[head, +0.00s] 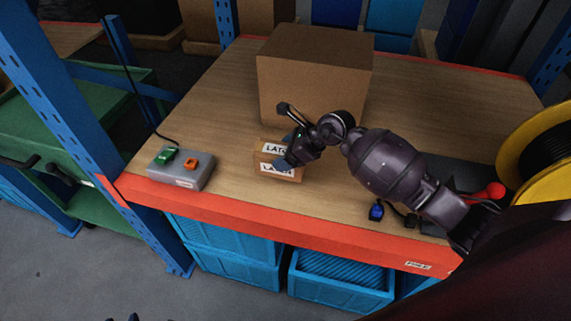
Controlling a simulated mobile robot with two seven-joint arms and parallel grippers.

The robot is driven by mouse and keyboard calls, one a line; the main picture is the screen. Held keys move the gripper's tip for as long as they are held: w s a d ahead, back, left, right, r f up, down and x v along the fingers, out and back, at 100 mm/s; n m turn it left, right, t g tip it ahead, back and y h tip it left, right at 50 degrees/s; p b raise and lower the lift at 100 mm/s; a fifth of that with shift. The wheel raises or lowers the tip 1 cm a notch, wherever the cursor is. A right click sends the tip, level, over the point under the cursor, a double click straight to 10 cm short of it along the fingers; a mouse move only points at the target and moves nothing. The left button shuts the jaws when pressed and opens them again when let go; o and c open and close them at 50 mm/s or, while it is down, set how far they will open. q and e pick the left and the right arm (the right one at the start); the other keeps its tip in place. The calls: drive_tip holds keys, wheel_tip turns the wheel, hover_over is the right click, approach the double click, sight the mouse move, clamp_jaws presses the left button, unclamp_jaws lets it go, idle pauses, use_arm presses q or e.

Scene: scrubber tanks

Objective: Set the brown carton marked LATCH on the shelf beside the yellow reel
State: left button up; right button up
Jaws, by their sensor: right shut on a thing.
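The small brown carton marked LATCH (265,173) is at the middle of the wooden shelf (225,115), in front of a large plain box. White labels show on its top and front. My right gripper (286,152) is shut on it from the right and hides its right part. I cannot tell whether the carton touches the board or is just above it. The yellow reel (550,186) stands at the right edge of the view, partly cut off, behind my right arm. Small dark tips at the bottom left edge may be my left gripper (132,317); its jaws cannot be made out.
A large brown box (313,80) stands behind the carton. A grey control box (181,168) with green and orange buttons sits at the front left corner. A small blue item (376,211) lies near the front edge. Blue uprights (60,80) flank the shelf; blue crates (340,275) are below.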

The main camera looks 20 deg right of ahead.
drive_tip(key=shift+f, duration=2.4)
drive_tip(key=o, duration=1.1)
use_arm(q)
drive_tip(key=shift+s+f, duration=0.25)
drive_tip(key=shift+f, duration=0.25)
drive_tip(key=shift+r, duration=0.1)
use_arm(e)
drive_tip(key=shift+r, duration=0.2)
use_arm(q)
drive_tip(key=shift+r, duration=0.3)
use_arm(e)
drive_tip(key=shift+v, duration=5.95)
use_arm(q)
drive_tip(key=shift+w, duration=0.1)
